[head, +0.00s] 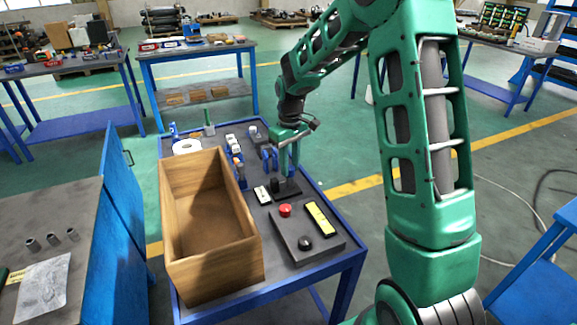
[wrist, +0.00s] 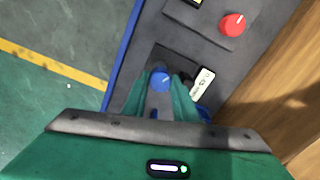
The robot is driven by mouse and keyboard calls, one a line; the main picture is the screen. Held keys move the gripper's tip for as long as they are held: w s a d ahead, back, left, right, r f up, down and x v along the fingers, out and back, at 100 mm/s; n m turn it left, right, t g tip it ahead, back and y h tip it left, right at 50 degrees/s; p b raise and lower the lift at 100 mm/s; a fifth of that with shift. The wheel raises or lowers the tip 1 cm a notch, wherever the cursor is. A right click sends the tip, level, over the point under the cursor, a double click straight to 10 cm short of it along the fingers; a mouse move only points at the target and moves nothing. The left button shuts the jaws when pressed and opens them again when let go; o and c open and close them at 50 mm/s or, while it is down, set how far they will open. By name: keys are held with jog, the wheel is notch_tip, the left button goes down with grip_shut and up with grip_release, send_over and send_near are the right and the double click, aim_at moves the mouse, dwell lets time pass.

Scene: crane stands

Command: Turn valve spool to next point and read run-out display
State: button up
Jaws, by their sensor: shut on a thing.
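My gripper (head: 287,172) points down at a small dark stand (head: 286,190) on the blue-framed cart. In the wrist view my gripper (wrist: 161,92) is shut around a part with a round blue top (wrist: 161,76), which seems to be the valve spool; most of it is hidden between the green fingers. A small white block with dark marks, perhaps the run-out display, lies beside the stand (head: 262,195) and also shows in the wrist view (wrist: 203,83). Its marks are too small to read.
Small parts and a white roll (head: 187,146) lie behind.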

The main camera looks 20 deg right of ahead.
jog(key=m, duration=0.4)
jog(key=shift+m, duration=0.4)
jog(key=m, duration=0.8)
jog(key=shift+m, duration=0.4)
jog(key=m, duration=0.4)
jog(key=shift+w, duration=0.1)
jog(key=shift+a+r+m, duration=0.1)
jog(key=shift+m, duration=0.3)
jog(key=o, duration=1.1)
jog(key=shift+c, duration=0.2)
notch_tip(320, 180, up, 11)
jog(key=shift+f, duration=0.2)
